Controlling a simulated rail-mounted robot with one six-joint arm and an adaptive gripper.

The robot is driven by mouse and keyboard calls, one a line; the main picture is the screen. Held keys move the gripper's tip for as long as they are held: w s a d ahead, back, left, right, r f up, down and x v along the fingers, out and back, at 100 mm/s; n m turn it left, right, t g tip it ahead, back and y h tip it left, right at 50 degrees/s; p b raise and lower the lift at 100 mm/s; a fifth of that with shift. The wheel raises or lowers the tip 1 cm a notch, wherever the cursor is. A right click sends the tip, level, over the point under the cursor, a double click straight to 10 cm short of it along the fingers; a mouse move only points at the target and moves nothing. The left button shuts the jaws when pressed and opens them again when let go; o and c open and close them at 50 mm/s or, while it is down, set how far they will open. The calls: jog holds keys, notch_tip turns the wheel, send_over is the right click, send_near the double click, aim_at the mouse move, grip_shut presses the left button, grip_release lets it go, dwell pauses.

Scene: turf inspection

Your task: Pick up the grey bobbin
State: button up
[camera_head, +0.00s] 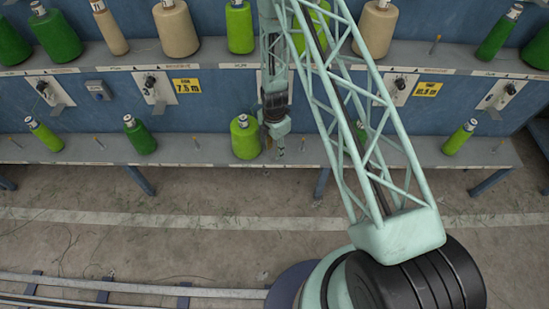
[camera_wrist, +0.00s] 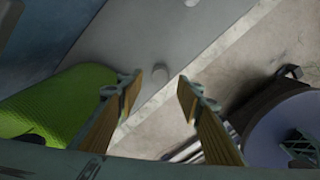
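My gripper (camera_head: 276,148) hangs at the lower shelf, just right of a light green bobbin (camera_head: 244,138). In the wrist view my gripper (camera_wrist: 159,90) is open, with its two wood-coloured fingers apart and nothing held. The green bobbin (camera_wrist: 58,103) lies left of the fingers there. I see no bobbin that is clearly grey. Beige bobbins stand on the upper shelf, one at left (camera_head: 176,30) and one right of my arm (camera_head: 375,30).
The lower shelf (camera_head: 190,150) also carries green bobbins at left (camera_head: 140,136) and right (camera_head: 459,137), with thin bare pegs between. The upper shelf (camera_head: 230,58) holds more green bobbins. A rail (camera_head: 130,286) crosses the concrete floor in front.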

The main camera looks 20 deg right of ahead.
aim_at(274, 155)
jog(key=shift+f+b, duration=1)
jog(key=shift+f, duration=1.6)
jog(key=c, duration=0.8)
